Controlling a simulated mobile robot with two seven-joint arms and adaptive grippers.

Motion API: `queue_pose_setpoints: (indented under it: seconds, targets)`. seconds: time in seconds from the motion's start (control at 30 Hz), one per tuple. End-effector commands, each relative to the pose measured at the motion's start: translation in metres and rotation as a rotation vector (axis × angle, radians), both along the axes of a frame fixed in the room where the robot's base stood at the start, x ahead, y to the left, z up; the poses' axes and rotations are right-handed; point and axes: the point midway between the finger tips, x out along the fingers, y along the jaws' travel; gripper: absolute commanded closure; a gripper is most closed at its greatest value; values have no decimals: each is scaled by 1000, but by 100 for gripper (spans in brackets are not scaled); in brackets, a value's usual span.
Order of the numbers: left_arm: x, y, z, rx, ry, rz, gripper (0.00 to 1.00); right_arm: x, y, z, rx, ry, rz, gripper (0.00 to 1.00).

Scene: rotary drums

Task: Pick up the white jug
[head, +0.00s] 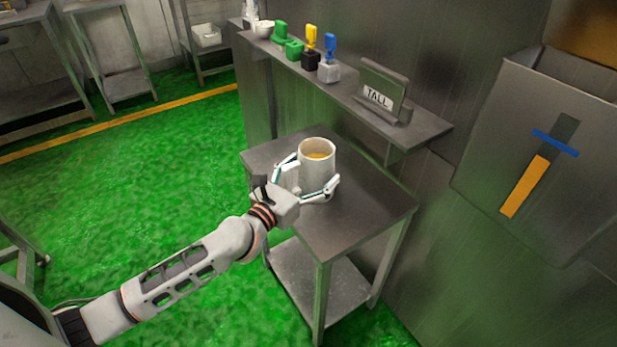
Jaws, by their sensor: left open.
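The white jug (318,172) stands upright on the small metal table (356,217). Its mouth is open and something yellowish-brown shows inside. My left gripper (313,177) reaches it from the near left side. Its jaws are open, with one finger on the left of the jug and the other curving around its near right side. The jug's handle side faces the gripper and is partly covered by it. I cannot tell whether the fingers touch the jug. My right gripper is out of view.
A wall shelf (432,128) behind the table holds a "TALL" sign (379,97), a grey-and-blue item (329,70), a black-and-yellow item (311,60) and green items (293,48). A metal bin (535,150) hangs at the right. Green floor at the left is free.

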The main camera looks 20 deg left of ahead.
Motion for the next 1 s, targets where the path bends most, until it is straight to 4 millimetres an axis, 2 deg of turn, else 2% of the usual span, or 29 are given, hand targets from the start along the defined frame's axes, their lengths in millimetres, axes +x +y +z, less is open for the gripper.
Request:
queue_pose_setpoints:
  seconds: [0.07,0.3,0.33,0.57,0.67,0.77,0.9,1.0]
  targets:
    - [0,0,0,0,0,0,21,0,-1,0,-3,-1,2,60]
    - [0,0,0,0,0,0,83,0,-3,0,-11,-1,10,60]
    - [0,0,3,0,-6,-1,87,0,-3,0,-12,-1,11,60]
    - [0,0,4,0,-6,-1,87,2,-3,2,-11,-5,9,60]
    - [1,0,12,1,-10,-1,87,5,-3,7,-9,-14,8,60]
    - [1,0,27,2,-15,-2,87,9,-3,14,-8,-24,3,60]
    - [2,0,59,2,-21,-2,87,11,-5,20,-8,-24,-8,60]
    - [1,0,85,2,-22,-2,87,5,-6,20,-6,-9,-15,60]
